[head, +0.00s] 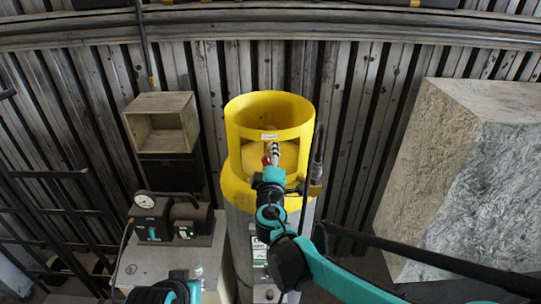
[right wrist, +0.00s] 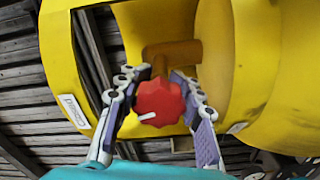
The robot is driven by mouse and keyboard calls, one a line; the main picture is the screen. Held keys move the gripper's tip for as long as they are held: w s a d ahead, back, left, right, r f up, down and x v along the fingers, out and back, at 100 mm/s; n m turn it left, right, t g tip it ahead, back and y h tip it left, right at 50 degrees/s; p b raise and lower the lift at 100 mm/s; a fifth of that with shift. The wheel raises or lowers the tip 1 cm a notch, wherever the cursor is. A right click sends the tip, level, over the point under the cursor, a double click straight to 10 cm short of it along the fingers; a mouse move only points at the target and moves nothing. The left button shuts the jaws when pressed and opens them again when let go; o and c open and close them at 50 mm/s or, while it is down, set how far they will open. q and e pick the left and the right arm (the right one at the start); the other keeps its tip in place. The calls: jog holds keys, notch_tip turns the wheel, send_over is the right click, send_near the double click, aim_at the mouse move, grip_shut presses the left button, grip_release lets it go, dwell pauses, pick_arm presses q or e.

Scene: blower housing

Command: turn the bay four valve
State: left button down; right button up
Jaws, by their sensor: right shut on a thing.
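A red valve knob (right wrist: 158,103) with a white mark sits on a brown pipe stub (right wrist: 172,54) inside the opening of a yellow cylinder collar (head: 240,112). In the head view the knob (head: 266,160) shows only as a small red patch, mostly hidden by my gripper. My right gripper (head: 271,152) reaches into the collar opening. In the right wrist view its fingers (right wrist: 160,82) lie on both sides of the knob, shut on it. The white mark points to the lower left. My left gripper is not in view.
A grey box with a gauge (head: 145,200) and a small motor-like unit stands left of the cylinder. A wooden box (head: 160,122) hangs on the corrugated wall. A large stone block (head: 450,170) is at right. Dark railings (head: 50,210) stand at far left.

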jog(key=shift+m, duration=1.6)
jog(key=o, duration=1.3)
jog(key=s, duration=1.2)
